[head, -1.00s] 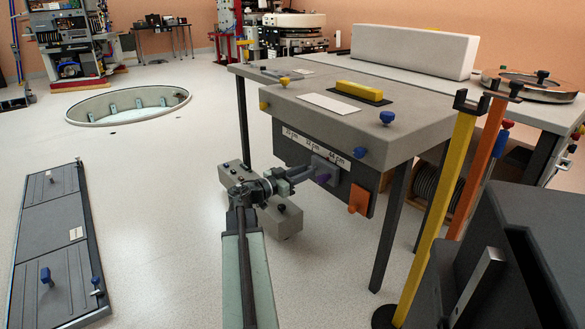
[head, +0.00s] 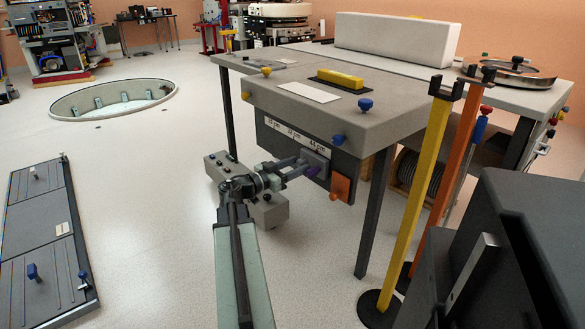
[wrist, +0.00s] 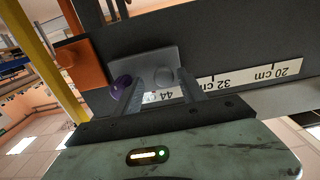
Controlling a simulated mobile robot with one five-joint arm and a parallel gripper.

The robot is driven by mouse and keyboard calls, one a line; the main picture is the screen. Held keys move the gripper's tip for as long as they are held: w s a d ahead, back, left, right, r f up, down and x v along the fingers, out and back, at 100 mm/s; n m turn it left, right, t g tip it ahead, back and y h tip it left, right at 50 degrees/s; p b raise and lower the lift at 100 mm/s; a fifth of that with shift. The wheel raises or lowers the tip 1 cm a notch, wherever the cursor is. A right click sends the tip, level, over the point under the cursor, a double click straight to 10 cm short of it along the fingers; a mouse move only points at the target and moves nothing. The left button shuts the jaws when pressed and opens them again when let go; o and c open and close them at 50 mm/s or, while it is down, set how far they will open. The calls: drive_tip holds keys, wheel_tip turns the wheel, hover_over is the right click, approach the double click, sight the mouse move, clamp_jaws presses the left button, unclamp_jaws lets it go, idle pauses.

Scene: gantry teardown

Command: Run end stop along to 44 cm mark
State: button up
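The end stop is a grey block with a purple knob (wrist: 121,87), on the dark side panel of the bench. In the head view the end stop (head: 315,160) sits just below the 44 cm label (head: 318,147). In the wrist view the end stop (wrist: 150,58) is beside the 44 mark (wrist: 168,95), which my fingers partly cover. My gripper (wrist: 160,82) has its two fingers apart at the block, with a round grey boss showing between them. I cannot tell whether they touch it. The gripper also shows in the head view (head: 298,165).
An orange block (head: 340,188) is close to the right of the end stop. Yellow (head: 420,190) and orange (head: 455,160) posts stand right of the bench (head: 390,122). A grey box (head: 262,208) is below my arm. Open floor (head: 140,200) lies left, with a round pit (head: 70,111).

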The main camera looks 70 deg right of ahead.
drive_tip(key=shift+w+a, duration=0.1)
drive_tip(key=shift+w, duration=0.1)
drive_tip(key=v, duration=0.7)
drive_tip(key=shift+a, duration=0.25)
